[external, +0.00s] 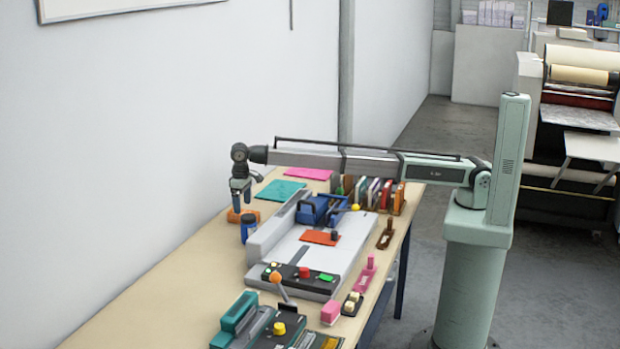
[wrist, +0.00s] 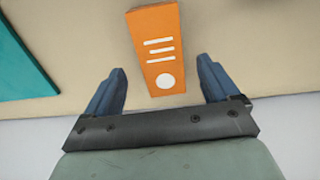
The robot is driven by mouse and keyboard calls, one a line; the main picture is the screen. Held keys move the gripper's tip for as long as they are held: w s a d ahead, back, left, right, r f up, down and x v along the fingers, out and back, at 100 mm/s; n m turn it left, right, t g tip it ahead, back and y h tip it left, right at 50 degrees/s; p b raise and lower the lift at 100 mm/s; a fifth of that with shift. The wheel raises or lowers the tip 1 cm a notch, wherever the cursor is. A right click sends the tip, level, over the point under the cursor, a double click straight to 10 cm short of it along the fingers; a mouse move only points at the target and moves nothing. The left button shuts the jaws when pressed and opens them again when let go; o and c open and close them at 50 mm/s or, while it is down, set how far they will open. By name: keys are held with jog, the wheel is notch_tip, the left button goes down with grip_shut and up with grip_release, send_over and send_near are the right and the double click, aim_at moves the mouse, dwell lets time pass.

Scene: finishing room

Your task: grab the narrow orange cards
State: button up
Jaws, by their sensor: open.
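The narrow orange cards (wrist: 157,48) show in the wrist view as an upright-running orange block with white lines and a white dot on top. They lie on the pale table, with their near end between the tips of my gripper (wrist: 161,85). The two blue fingers are apart, one on each side, and neither visibly touches the cards. In the external view my gripper (external: 241,196) points down above the orange cards (external: 236,216), near the wall side of the table. The fingers partly hide the cards there.
A grey cutting machine (external: 285,258) fills the table's middle. The table's front left is bare.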

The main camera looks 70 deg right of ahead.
aim_at(243, 212)
jog(key=shift+s+a+f, duration=0.1)
jog(key=shift+f, duration=2.4)
jog(key=c, duration=1.2)
